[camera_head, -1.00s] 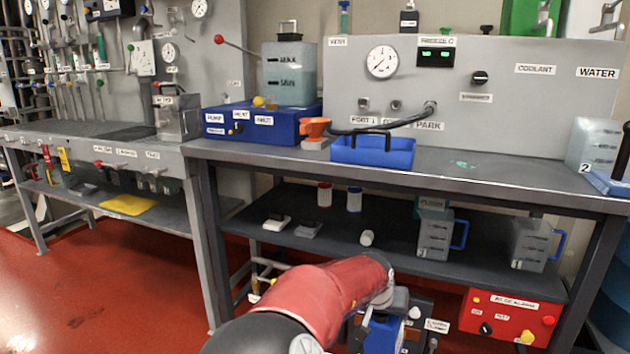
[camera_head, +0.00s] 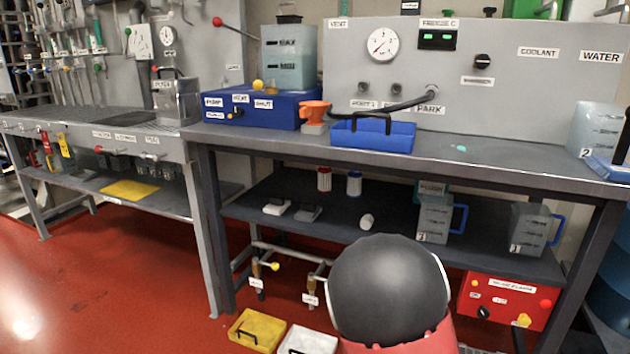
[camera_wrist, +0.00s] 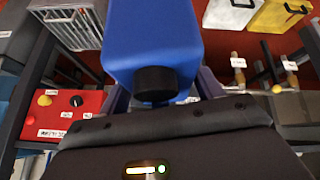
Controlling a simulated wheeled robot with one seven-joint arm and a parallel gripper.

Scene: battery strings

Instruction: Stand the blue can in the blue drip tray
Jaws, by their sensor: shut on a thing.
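The blue can (camera_wrist: 152,35) is a blocky blue container with a black cap (camera_wrist: 155,82). In the wrist view it fills the top middle, between the dark fingers of my gripper (camera_wrist: 158,92), which is shut on it. The can is off the floor, and its far end is cut off by the frame edge. In the head view, the can and my gripper are hidden or out of frame. The blue drip tray (camera_head: 345,138), with a black handle, sits on the bench top near its front edge, below the grey gauge panel. It does not show in the wrist view.
An orange funnel (camera_head: 314,112) and a blue pump box (camera_head: 240,118) stand left of the tray. A black hose reaches over behind it. Bench top to its right is mostly clear. Yellow (camera_head: 256,328) and white (camera_head: 306,342) trays lie on the floor. A red alarm box (camera_head: 507,298) hangs below the shelf.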

